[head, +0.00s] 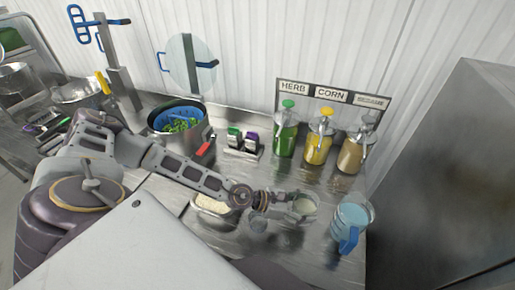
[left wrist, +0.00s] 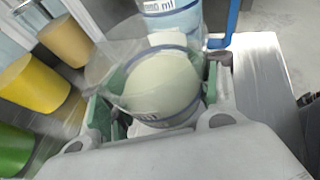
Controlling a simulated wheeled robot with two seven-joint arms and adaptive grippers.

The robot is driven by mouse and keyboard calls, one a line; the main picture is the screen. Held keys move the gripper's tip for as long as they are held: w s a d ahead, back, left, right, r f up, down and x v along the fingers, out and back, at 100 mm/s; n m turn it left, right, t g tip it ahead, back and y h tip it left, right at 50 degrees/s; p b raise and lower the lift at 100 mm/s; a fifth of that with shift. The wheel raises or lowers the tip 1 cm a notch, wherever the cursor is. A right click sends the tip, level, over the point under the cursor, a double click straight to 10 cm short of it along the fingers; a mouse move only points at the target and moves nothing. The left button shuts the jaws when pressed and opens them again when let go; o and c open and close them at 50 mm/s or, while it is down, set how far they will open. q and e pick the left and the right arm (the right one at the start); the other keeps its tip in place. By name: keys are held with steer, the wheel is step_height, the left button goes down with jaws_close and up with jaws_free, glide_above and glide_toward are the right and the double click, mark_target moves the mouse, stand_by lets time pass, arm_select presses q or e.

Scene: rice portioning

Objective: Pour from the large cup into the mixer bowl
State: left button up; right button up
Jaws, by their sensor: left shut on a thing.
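My left gripper (head: 277,202) is shut on a clear cup (head: 305,208) with pale, whitish contents, low over the steel counter. In the left wrist view its green-padded fingers (left wrist: 160,100) sit on either side of this cup (left wrist: 165,85). I cannot tell whether the cup touches the counter. A larger clear measuring jug (head: 353,218) with blue contents and a blue handle stands to the right; part of it shows in the left wrist view (left wrist: 172,18). A steel bowl (head: 78,92) at the back left may be the mixer bowl. My right gripper is not in view.
A steel container of rice (head: 212,204) and a small clear cup (head: 258,224) are near my left gripper. Green, yellow and tan pump bottles (head: 320,145) stand behind. A pot (head: 207,135) with a blue strainer of green pieces is at centre left. A tall steel cabinet (head: 450,170) bounds the right.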

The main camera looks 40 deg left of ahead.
mark_target(303, 195)
arm_select(q)
steer(key=shift+a, duration=0.1)
steer(key=shift+w+a+r+n+t, duration=0.15)
steer(key=shift+w+a+r+t, duration=0.1)
steer(key=shift+w, duration=0.2)
steer(key=shift+w+a+r+n+t, duration=0.15)
steer(key=shift+w+r+t, duration=0.1)
steer(key=shift+w, duration=0.15)
steer(key=shift+w+a+r+n+t+y, duration=0.25)
steer(key=shift+w+a+n+t+y, duration=0.15)
steer(key=shift+w+a+n+y, duration=0.3)
steer(key=shift+w+a+n+t+y+b, duration=0.3)
steer(key=shift+w+a+n+t+y, duration=0.6)
steer(key=shift+w+a+n+y, duration=1.6)
steer(key=shift+w+a+n+t+y+b, duration=0.3)
steer(key=shift+w+a+n+t+y, duration=0.7)
steer(key=shift+a+n+y, duration=1.65)
steer(key=d, duration=0.1)
steer(key=d+m+b, duration=0.1)
steer(key=d+m+h+b, duration=0.1)
steer(key=shift+w+d+f, duration=0.1)
steer(key=shift+w+f, duration=0.25)
steer(key=shift+f+b, duration=0.1)
steer(key=shift+b, duration=0.2)
steer(key=shift+s, duration=0.1)
